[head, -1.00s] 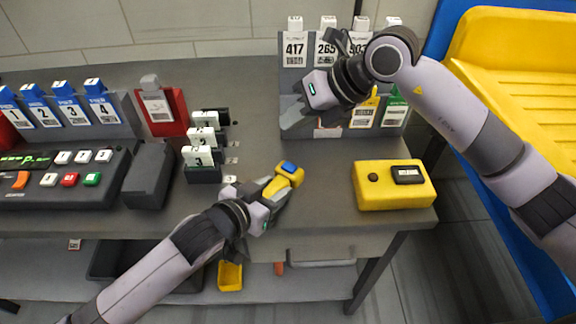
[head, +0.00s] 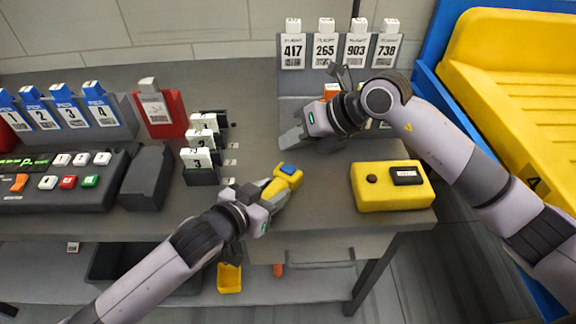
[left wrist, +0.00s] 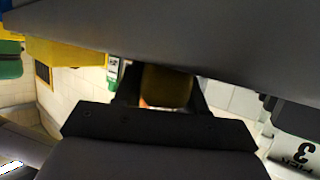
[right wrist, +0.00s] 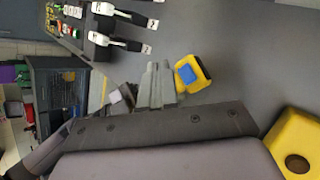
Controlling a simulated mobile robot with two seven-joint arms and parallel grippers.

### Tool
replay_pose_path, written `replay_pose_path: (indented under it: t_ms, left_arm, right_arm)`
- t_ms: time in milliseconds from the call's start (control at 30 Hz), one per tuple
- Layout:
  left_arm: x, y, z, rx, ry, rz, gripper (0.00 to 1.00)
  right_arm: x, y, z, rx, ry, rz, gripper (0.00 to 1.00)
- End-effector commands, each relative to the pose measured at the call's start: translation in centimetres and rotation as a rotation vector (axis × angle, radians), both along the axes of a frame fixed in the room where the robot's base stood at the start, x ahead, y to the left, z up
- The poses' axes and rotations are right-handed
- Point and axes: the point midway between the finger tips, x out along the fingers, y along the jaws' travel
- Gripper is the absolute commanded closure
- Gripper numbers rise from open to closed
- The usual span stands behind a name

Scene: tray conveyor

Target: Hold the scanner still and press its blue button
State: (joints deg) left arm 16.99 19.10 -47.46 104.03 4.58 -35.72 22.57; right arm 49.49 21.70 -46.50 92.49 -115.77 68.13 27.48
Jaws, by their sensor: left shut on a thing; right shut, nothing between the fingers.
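The scanner (head: 283,180) is small and yellow, with a blue button (head: 288,169) on its top end. My left gripper (head: 273,192) is shut on the scanner's handle and holds it over the front part of the table. In the left wrist view a dark yellowish part of the scanner (left wrist: 166,88) sits between the fingers. My right gripper (head: 290,138) is shut and empty, above and behind the scanner, apart from it. In the right wrist view its closed fingertips (right wrist: 155,85) appear beside the scanner (right wrist: 190,76) and its blue button (right wrist: 187,75).
A yellow box (head: 393,202) with a dark knob stands at the table's front right. Numbered card holders (head: 202,160) stand left of the scanner. A rack with flight tags (head: 325,52) is behind my right arm. A control panel (head: 62,180) lies at left.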

Motion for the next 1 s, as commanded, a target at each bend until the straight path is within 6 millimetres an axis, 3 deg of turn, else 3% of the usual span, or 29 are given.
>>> replay_pose_path:
  t_ms: [100,333,1000]
  left_arm:
    - [0.0,0.0,-0.1,0.001,0.001,0.0,0.99]
    - [0.0,0.0,0.0,0.001,0.001,0.0,0.99]
    - [0.0,0.0,-0.1,0.001,0.001,0.0,0.99]
  right_arm:
    - [0.0,0.0,-1.6,-0.001,0.002,0.0,1.0]
    - [0.0,0.0,-3.1,-0.001,-0.001,0.0,1.0]
    - [0.0,0.0,-3.3,0.0,-0.001,0.001,1.0]
